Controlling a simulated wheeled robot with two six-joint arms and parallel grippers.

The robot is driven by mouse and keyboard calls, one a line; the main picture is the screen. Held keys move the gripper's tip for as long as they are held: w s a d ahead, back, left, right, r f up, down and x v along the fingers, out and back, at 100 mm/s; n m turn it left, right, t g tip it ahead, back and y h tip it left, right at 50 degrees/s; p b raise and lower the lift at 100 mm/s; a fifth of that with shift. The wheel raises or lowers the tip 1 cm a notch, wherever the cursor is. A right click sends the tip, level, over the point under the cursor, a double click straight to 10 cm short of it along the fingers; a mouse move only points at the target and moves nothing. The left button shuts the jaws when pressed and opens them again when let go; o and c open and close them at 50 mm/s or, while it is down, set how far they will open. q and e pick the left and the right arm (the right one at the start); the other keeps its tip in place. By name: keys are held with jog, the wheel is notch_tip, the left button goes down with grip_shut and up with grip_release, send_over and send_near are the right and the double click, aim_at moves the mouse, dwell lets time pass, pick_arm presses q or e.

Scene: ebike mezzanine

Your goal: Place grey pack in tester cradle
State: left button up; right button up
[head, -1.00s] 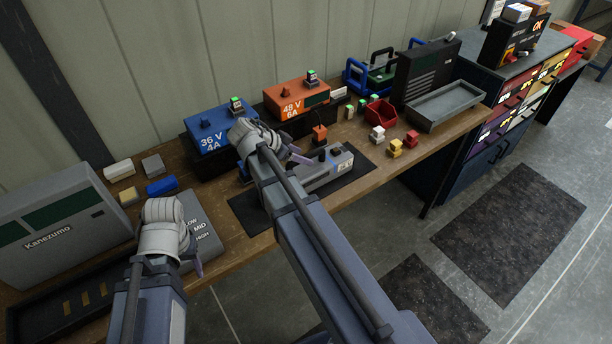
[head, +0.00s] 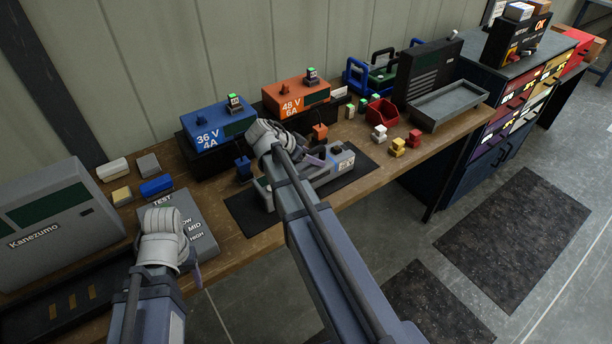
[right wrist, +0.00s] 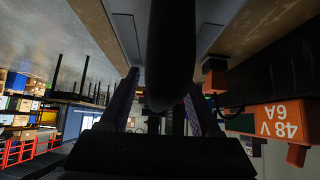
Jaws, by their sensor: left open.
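The grey pack (head: 343,164) lies on a dark mat (head: 250,213) at the middle of the bench, partly hidden by my right arm. My right gripper (head: 313,158) is over the pack, its purple fingers partly hidden. In the right wrist view, a dark rounded bar (right wrist: 171,55) lies between the fingers (right wrist: 165,100); whether they press on it is unclear. My left gripper (head: 196,252) is open and empty beside the grey TEST panel (head: 200,228). A dark tray with gold strips (head: 30,318), apparently the tester cradle, lies before the grey Kanezumo unit (head: 50,215).
A blue 36 V charger (head: 215,128) and an orange 48 V charger (head: 293,97) stand behind the pack. White, grey, tan and blue blocks (head: 157,186) lie behind the TEST panel. A red bin (head: 380,112), small blocks and a grey tray (head: 446,103) are to the right.

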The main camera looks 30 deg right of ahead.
grip_shut()
dwell(0.3)
dwell(0.9)
